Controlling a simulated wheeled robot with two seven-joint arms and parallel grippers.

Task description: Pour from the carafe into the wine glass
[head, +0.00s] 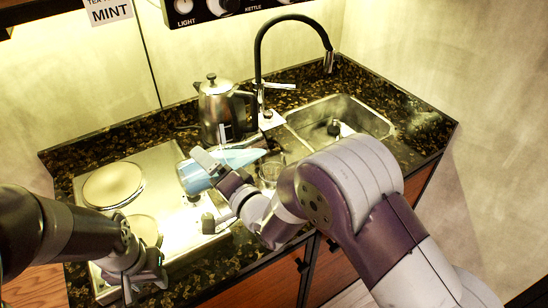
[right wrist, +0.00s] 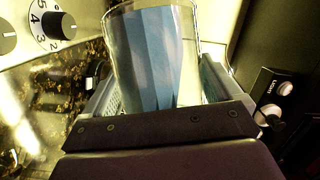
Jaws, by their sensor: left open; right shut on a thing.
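The carafe (head: 194,178) is glass with blue in it. In the head view it is strongly tilted, nearly lying along the picture's width. My right gripper (head: 213,150) is shut around it above the counter, hiding its middle. In the right wrist view the carafe (right wrist: 155,60) sits between the fingers. A clear glass, likely the wine glass (head: 271,170), stands by the carafe's right end, partly hidden by my right arm. I cannot tell whether liquid is flowing. My left gripper (head: 138,283) is open and empty, low at the front left of the hob.
A metal kettle (head: 216,110) stands behind the carafe. A black tap (head: 259,60) and sink (head: 365,116) lie to the right. The hob (head: 130,163) with round plates and knobs is at left. A wall panel (head: 240,8) with knobs is above. Speckled counter surrounds them.

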